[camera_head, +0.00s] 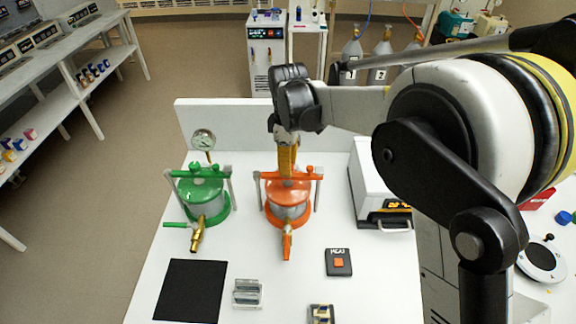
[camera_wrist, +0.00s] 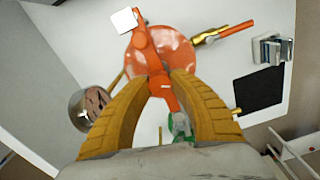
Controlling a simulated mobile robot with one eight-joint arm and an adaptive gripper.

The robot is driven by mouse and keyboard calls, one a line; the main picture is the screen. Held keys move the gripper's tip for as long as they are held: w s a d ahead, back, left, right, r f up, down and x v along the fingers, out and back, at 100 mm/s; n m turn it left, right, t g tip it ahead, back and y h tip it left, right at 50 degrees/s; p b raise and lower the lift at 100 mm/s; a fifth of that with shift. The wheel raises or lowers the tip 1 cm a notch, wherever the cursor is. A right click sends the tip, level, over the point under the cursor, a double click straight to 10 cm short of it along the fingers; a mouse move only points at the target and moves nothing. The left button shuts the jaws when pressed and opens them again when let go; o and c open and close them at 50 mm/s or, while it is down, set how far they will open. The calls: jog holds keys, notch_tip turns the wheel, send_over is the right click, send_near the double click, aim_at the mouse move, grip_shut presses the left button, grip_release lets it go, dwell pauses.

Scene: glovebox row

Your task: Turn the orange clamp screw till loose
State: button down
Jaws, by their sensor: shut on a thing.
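The orange vessel (camera_head: 288,212) stands upright on the white bench, with an orange clamp bar across its lid. Its orange clamp screw (camera_wrist: 161,84) is at the middle of that bar, between my fingers in the wrist view. My gripper (camera_head: 287,168) comes down from above, its yellow fingers shut on the clamp screw. The wrist view shows a finger on each side of the screw, and the orange lid (camera_wrist: 172,52) beyond. In the head view the fingers mostly hide the screw. How far it is turned cannot be told.
A green vessel (camera_head: 205,205) with a gauge (camera_head: 203,139) stands close on the left. A white case (camera_head: 369,180) stands on the right. A black mat (camera_head: 190,291), a metal block (camera_head: 247,293) and a black box with an orange button (camera_head: 338,263) lie in front.

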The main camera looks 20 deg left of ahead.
jog(key=n, duration=0.5)
jog(key=shift+n, duration=0.3)
jog(key=n, duration=1.6)
jog(key=shift+b, duration=0.3)
jog(key=shift+n, duration=0.4)
jog(key=c, duration=1.1)
grip_release()
jog(key=shift+r, duration=0.1)
